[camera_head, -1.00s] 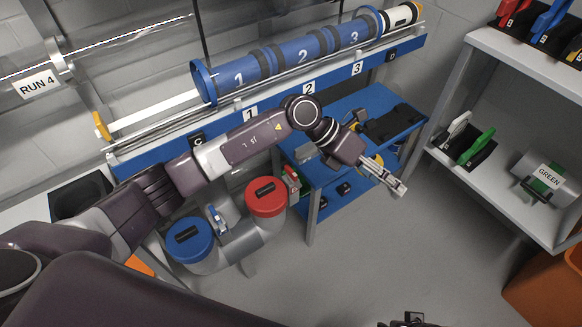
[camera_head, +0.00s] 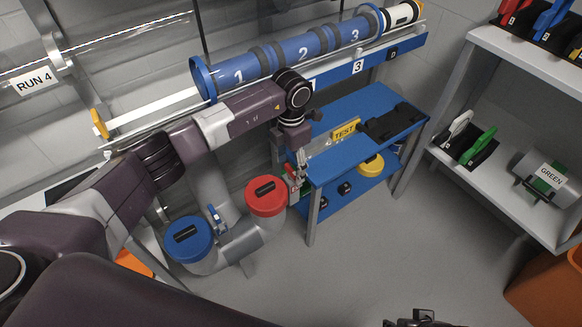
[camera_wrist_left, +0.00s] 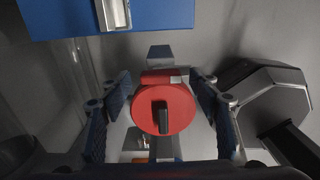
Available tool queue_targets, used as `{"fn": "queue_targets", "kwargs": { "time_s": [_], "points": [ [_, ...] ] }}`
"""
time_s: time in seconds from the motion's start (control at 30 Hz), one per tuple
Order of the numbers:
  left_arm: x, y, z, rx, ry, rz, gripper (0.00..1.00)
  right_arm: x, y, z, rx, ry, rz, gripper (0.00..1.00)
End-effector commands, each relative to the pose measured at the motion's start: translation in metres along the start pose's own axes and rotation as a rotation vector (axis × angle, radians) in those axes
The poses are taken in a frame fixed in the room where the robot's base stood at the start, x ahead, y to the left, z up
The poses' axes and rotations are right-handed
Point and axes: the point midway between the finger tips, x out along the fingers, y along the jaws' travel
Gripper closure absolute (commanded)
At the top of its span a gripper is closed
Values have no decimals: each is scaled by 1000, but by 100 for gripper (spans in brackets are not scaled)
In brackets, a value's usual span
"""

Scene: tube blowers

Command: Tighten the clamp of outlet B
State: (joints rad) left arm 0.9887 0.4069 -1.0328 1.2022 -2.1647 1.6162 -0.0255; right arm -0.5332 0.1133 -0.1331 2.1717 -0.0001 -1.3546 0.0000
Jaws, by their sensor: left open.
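My left gripper (camera_head: 301,168) points down beside the red-capped pipe end, near a small red-handled part (camera_head: 292,181). In the left wrist view its fingers (camera_wrist_left: 160,115) are open, one on each side of a red round cap (camera_wrist_left: 163,108) with a black bar handle. I cannot tell whether the fingers touch anything. No label B is legible, so I cannot tell which clamp belongs to outlet B. A dark gripper-like part (camera_head: 412,320) shows at the bottom edge.
A blue bench (camera_head: 370,105) with a TEST sign (camera_head: 345,130) and a black tray (camera_head: 393,122) stands right of my left gripper. Above runs a blue numbered tube (camera_head: 300,50). Grey shelves (camera_head: 500,170) stand at right. The floor between is clear.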

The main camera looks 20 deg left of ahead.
Motion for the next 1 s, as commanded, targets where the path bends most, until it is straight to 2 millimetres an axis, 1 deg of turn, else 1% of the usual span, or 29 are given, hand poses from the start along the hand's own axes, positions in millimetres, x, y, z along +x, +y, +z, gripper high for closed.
{"fn": "queue_targets", "kwargs": {
  "time_s": [0.1, 0.33, 0.7, 0.73, 1.0],
  "points": [
    [5, 0, 1, 1, -2, -1, 44, -3, 0, 0, 0, 2, 1, 60],
    [5, -1, 1, 2, -3, -1, 44, -4, 0, -1, 1, 2, 1, 60],
    [5, 0, 1, 1, -2, -1, 84, -4, 0, -1, 1, 3, 1, 60],
    [5, 0, 1, 1, -2, -1, 85, -4, 1, -1, 1, 3, 1, 60],
    [6, 0, 1, 33, -3, 0, 85, -4, 0, 0, 1, 0, 1, 60]
  ]
}}
